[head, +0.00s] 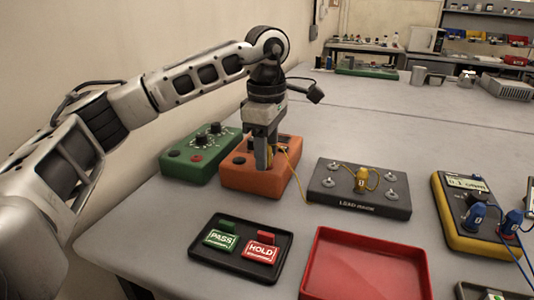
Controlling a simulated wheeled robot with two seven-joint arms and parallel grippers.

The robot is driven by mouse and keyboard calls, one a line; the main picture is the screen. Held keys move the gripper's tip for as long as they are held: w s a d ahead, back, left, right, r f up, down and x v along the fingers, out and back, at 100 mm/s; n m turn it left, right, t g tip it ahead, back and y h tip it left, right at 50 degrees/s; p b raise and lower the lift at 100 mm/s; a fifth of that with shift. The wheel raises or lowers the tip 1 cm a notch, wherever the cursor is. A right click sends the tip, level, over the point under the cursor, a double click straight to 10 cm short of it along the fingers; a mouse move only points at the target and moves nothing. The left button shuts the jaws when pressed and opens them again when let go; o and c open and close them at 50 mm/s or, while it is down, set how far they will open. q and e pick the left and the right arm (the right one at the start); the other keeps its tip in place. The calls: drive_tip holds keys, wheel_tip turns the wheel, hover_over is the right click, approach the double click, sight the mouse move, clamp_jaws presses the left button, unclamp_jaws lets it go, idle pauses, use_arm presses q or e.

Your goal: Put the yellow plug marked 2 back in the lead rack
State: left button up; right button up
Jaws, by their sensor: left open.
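My left gripper (262,163) points down over the orange box (259,182), its jaws open. A yellow plug (270,153) shows partly between or just beside the fingers, at the orange box; its mark is hidden. A thin yellow lead runs from there to the right toward the dark grey lead rack (332,197). Another yellow plug (361,180) stands upright in the middle of the rack, its mark too small to read surely. Several metal posts surround it. My right gripper is not in view.
A green box with knobs (201,154) stands left of the orange box. In front are a black tray (211,254) with PASS and HOLD tags and an empty red tray (366,265). A yellow meter (466,241) with blue plugs stands right. The table behind the rack is clear.

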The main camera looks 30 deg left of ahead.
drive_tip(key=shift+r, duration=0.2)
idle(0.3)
use_arm(q)
clamp_jaws()
drive_tip(key=shift+r+p, duration=2.9)
drive_tip(key=shift+r, duration=0.1)
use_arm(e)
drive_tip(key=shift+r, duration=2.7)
use_arm(q)
wheel_tip(320, 180, up, 9)
drive_tip(key=p, duration=0.8)
drive_tip(key=shift+f+p, duration=0.2)
drive_tip(key=shift+p, duration=0.1)
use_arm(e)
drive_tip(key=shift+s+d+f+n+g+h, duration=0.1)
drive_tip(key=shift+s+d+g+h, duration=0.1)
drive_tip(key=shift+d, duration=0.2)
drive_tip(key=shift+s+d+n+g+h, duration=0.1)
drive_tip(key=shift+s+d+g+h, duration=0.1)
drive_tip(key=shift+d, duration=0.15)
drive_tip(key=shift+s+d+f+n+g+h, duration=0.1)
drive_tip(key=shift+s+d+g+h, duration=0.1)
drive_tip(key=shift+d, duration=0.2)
